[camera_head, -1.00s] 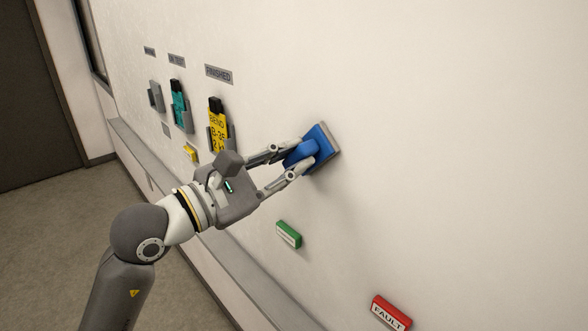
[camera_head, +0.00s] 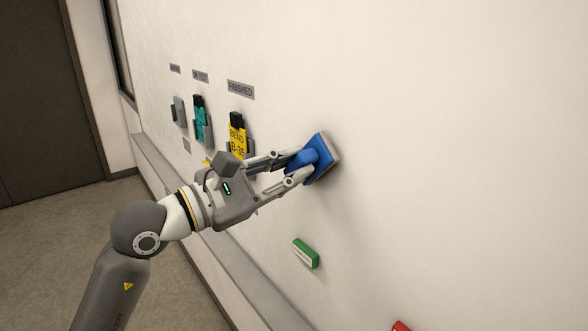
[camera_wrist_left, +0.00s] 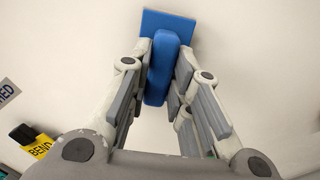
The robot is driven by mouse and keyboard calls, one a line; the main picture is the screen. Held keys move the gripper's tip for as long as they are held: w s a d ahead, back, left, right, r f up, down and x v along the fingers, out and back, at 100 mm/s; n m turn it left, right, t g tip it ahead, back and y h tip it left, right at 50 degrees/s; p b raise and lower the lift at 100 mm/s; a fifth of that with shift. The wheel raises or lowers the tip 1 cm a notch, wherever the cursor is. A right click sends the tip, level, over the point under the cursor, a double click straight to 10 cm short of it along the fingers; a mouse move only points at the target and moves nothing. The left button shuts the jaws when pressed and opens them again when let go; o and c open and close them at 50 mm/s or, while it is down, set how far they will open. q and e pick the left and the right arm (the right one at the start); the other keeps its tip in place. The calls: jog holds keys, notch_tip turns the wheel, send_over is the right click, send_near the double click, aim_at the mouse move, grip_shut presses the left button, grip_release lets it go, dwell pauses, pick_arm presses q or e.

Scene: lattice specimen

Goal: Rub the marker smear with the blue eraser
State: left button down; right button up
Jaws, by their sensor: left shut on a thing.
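The blue eraser (camera_head: 318,158) has a blue handle and a blue plate with a pale pad facing the white wall board. My left gripper (camera_head: 298,168) is shut on its handle. In the left wrist view the eraser (camera_wrist_left: 168,27) sits between the fingers of the gripper (camera_wrist_left: 160,85), its plate at the far end. The pad is at or very near the board surface; I cannot tell if it touches. No marker smear is visible in either view. The right gripper is not in view.
A green block (camera_head: 306,253) is on the board below the eraser, and a red block (camera_head: 401,326) shows at the bottom edge. Yellow (camera_head: 237,143) and teal (camera_head: 200,122) tags hang in holders at left. A grey ledge (camera_head: 160,165) runs along the wall. The board at right is bare.

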pick_arm(q)
jog(key=shift+r+b+v, duration=0.1)
jog(key=shift+b+v, duration=0.25)
jog(key=shift+v, duration=0.9)
jog(key=shift+r+b+v, duration=0.15)
jog(key=shift+b+v, duration=0.15)
jog(key=shift+v, duration=0.95)
jog(key=shift+s, duration=0.2)
jog(key=b+v, duration=0.1)
jog(key=v, duration=0.2)
jog(key=shift+d+r+b, duration=0.1)
jog(key=shift+r+b, duration=0.1)
jog(key=shift+b, duration=0.1)
